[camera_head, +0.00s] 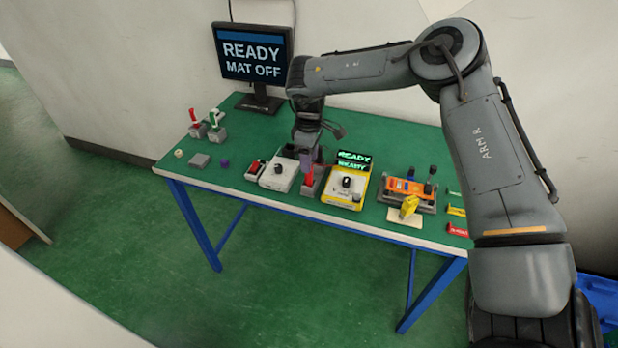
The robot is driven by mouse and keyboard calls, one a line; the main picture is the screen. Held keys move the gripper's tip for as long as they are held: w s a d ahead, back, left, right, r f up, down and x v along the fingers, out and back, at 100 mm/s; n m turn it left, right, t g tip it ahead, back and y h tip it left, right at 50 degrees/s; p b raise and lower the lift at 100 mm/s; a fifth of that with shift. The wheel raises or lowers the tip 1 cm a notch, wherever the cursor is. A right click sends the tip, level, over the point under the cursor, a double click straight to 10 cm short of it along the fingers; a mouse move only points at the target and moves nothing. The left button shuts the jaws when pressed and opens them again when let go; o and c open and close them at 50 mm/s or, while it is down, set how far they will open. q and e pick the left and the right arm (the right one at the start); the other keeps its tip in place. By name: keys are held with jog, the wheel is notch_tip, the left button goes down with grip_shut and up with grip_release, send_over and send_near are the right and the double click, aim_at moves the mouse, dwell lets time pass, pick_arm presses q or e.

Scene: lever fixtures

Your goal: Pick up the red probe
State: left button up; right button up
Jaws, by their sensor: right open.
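A small red upright piece, which looks like the red probe (309,175), stands in a grey holder (318,186) near the front edge of the green table. My right gripper (309,158) points down directly above it, with its fingers close around or just over its top. The fingers are open; whether they touch the red piece is too small to tell. The upper end of the red piece is partly hidden by the gripper. My left gripper is out of view.
A yellow-framed device (346,187) reading READY stands just right of the holder, and a white box with a knob (279,175) just left. An orange device (405,188) is farther right. Red and green levers (205,125) and a monitor (253,60) are at left.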

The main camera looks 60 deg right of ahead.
aim_at(309, 178)
notch_tip(309, 178, down, 4)
jog(key=shift+f+b, duration=0.1)
jog(key=shift+b, duration=0.2)
jog(key=shift+c, duration=0.5)
grip_shut()
